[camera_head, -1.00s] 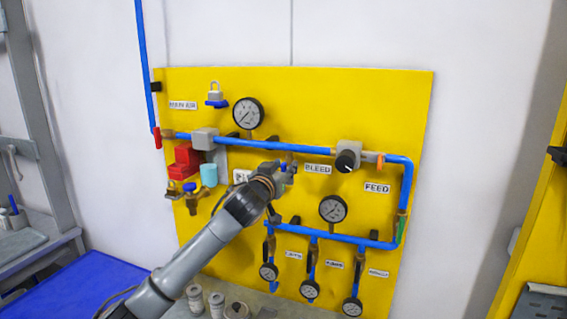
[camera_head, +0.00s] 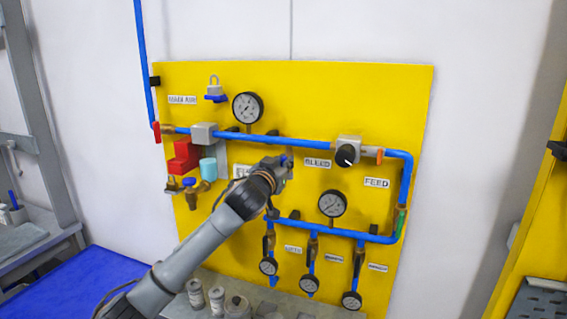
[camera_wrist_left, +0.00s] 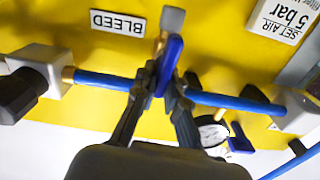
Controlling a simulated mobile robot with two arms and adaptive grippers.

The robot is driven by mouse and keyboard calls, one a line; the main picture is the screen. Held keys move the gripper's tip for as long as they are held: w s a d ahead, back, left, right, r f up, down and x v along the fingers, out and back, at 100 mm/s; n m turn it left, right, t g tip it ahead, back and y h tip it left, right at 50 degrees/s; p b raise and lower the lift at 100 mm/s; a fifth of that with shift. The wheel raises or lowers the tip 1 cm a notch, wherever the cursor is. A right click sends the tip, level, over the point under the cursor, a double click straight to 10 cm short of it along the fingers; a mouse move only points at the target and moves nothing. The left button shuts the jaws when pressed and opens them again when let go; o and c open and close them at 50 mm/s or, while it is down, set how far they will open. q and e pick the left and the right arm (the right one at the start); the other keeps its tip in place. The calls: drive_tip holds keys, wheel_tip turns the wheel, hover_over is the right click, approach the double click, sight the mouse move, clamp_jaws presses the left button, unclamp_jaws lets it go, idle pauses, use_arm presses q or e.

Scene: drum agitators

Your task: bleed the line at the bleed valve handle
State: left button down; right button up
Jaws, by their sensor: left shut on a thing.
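The bleed valve handle is a blue lever (camera_wrist_left: 171,62) in the left wrist view, below a grey fitting on the blue pipe. My left gripper (camera_wrist_left: 160,84) is shut on this lever, with one finger on each side of it. In the head view my left gripper (camera_head: 284,166) is at the upper pipe, left of the BLEED label (camera_head: 318,163), and it hides most of the handle. The BLEED label also shows in the left wrist view (camera_wrist_left: 118,23). My right gripper is not in view.
The yellow panel (camera_head: 330,90) carries an upper gauge (camera_head: 247,107), a lower gauge (camera_head: 332,204) and a black knob (camera_head: 345,157) right of the gripper. A red block (camera_head: 184,158) and a light blue cup (camera_head: 208,170) are to its left.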

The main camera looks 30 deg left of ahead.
use_arm(q)
drive_tip(key=m, duration=0.4)
drive_tip(key=shift+d+f, duration=0.1)
drive_tip(key=shift+d, duration=0.25)
drive_tip(key=shift+w+d+f+m, duration=0.15)
drive_tip(key=shift+f+m, duration=0.15)
drive_tip(key=shift+m, duration=1.85)
drive_tip(key=shift+d+f+m, duration=0.2)
drive_tip(key=shift+f+m, duration=0.1)
drive_tip(key=shift+m, duration=1.9)
drive_tip(key=shift+w+d+f+m, duration=0.15)
drive_tip(key=shift+f+m, duration=0.15)
drive_tip(key=shift+m, duration=1.85)
drive_tip(key=shift+s, duration=0.1)
drive_tip(key=c, duration=1.4)
unclamp_jaws()
